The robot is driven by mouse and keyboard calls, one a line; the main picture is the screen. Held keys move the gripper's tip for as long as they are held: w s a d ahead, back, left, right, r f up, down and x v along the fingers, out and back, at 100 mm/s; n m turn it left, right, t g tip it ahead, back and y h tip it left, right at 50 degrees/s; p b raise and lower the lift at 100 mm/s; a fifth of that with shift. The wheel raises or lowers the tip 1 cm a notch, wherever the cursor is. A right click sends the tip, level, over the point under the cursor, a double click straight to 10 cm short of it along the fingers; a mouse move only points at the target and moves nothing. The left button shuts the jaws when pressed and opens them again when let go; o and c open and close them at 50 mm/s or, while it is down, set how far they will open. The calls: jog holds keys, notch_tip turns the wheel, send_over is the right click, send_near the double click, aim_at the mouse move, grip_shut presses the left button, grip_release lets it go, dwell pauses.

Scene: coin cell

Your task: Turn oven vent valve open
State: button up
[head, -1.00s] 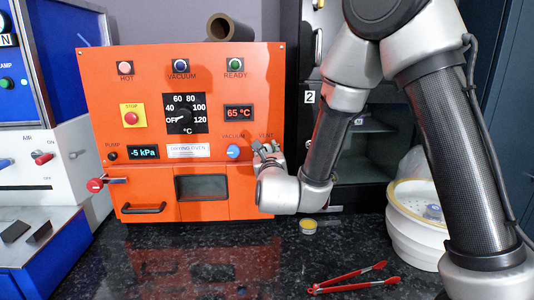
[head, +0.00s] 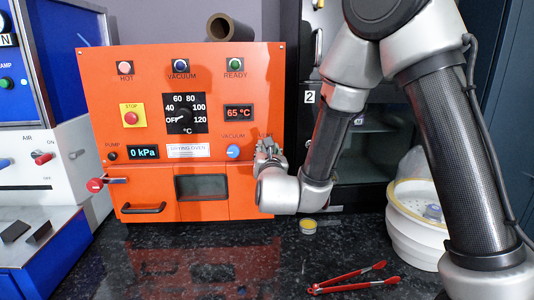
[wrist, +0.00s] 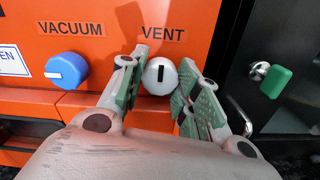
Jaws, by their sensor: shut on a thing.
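The orange drying oven (head: 215,90) stands at the left centre of the head view. Its vent valve is a white round knob (wrist: 160,76) with a dark slot, under the VENT label in the wrist view. The slot stands upright. My gripper (head: 268,148) is at the oven's right front; in the wrist view its green-padded fingers (wrist: 158,98) are on both sides of the white knob, closed on it. In the head view my gripper hides the knob. The pressure display (head: 143,153) reads 0 kPa.
The blue vacuum knob (wrist: 67,70) is just left of my gripper. Red tongs (head: 347,278), a small round tin (head: 308,227) and a white tub (head: 412,225) are on the dark counter.

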aim_at(266, 116)
jog(key=o, duration=1.1)
jog(key=shift+c, duration=0.2)
jog(key=shift+r, duration=0.15)
notch_tip(266, 116, up, 10)
jog(key=shift+f, duration=0.15)
jog(key=shift+s, duration=0.1)
